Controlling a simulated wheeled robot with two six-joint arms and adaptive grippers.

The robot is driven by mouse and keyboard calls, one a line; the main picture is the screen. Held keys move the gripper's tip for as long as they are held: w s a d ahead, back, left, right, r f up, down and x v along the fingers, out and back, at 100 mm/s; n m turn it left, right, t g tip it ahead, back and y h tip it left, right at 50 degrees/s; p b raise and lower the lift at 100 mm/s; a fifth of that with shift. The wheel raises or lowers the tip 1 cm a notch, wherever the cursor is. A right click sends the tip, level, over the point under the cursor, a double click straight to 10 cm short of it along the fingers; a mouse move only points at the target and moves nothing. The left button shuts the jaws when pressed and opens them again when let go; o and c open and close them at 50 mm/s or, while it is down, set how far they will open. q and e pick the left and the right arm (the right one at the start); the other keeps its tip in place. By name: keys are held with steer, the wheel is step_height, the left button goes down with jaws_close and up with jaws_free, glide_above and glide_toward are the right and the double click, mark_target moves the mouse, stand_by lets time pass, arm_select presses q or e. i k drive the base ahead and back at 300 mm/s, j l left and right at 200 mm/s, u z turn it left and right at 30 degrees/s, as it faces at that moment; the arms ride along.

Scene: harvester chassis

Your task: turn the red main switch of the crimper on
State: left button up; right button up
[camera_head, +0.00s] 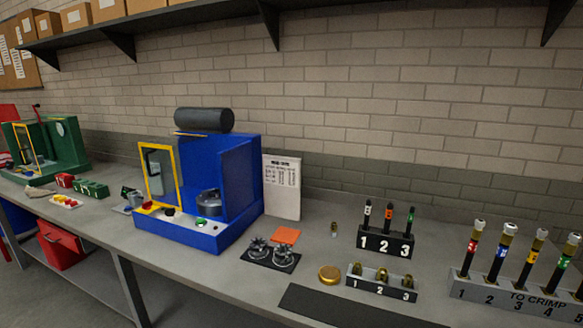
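The blue crimper (213,180) stands on the grey workbench left of the picture's middle. Its yellow-framed guard (158,173) stands at its left side, and a dark cylinder lies on top. A small red part (147,205) on yellow sits at the left end of its front ledge. A black knob (169,211) and a green button (201,222) sit to the right of it. These are small, and I cannot tell which is the main switch or its position. Neither of my grippers is in view.
Black dies on a dark mat (270,254) and an orange pad (286,235) lie right of the crimper. Numbered holders (386,243) and a "TO CRIMP" rack (520,298) stand further right. A green machine (45,150) is at far left. A shelf runs above.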

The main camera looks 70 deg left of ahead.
mark_target(148, 205)
steer(key=u, duration=3.25)
steer(key=i+j+z, duration=0.15)
steer(key=i+j, duration=0.15)
steer(key=i+j+z, duration=0.15)
steer(key=i+j, duration=0.15)
steer(key=j, duration=0.2)
